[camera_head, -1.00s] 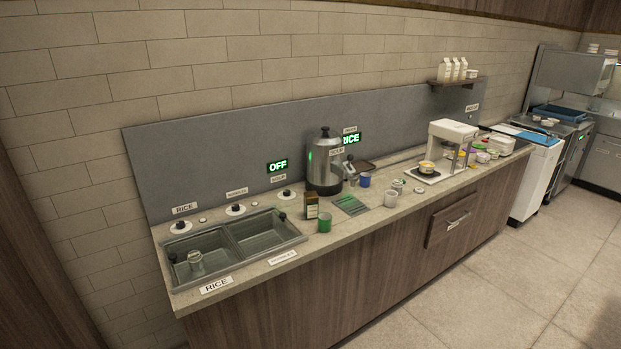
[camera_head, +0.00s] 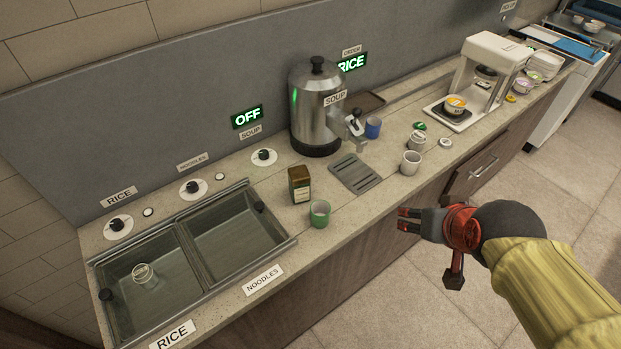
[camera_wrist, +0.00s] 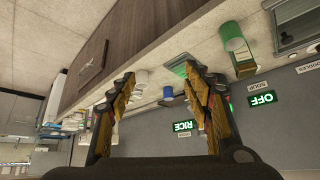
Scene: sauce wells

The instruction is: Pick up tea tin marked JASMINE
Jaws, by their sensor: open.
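A box-shaped tea tin (camera_head: 300,184), brown on top with a green and pale label, stands upright on the counter in the head view, behind the green cup. I cannot read its label. In the wrist view, which is upside down, the tin (camera_wrist: 244,68) shows partly behind the green cup. My gripper (camera_head: 403,219) is open and empty, in front of the counter's edge and well to the right of the tin. Its two fingers spread apart in the wrist view (camera_wrist: 159,76).
A green cup (camera_head: 320,214) stands just in front of the tin. The twin sink (camera_head: 187,302) is left of it. A drip grate (camera_head: 355,173), steel soup urn (camera_head: 317,113), white cup (camera_head: 410,163) and blue cup (camera_head: 373,128) stand to its right.

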